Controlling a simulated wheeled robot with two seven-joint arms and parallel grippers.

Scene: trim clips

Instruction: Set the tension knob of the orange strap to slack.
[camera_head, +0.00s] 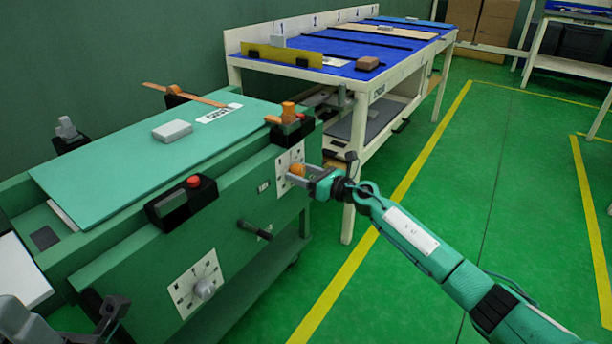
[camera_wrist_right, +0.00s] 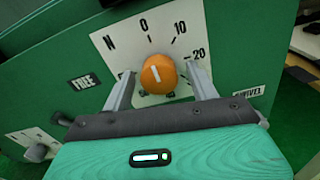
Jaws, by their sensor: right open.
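The orange tension knob (camera_head: 297,170) sits on a white dial plate on the bench's front face, near its right end. In the right wrist view the knob (camera_wrist_right: 158,76) has a short white mark, and its dial (camera_wrist_right: 150,45) reads N, 0, 10 and 20; lower marks are partly hidden. The white mark lies roughly upright, near the 0 direction. My right gripper (camera_head: 306,174) is open, with one finger on each side of the knob; I cannot tell whether they touch it. The orange strap (camera_head: 186,95) lies across the back of the bench top.
A grey knob (camera_head: 205,289) on another dial and a black handle (camera_head: 254,231) are on the same front face. A black box with a red button (camera_head: 193,182) sits on the top edge. A blue-topped table (camera_head: 335,45) stands behind; green floor is clear at right.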

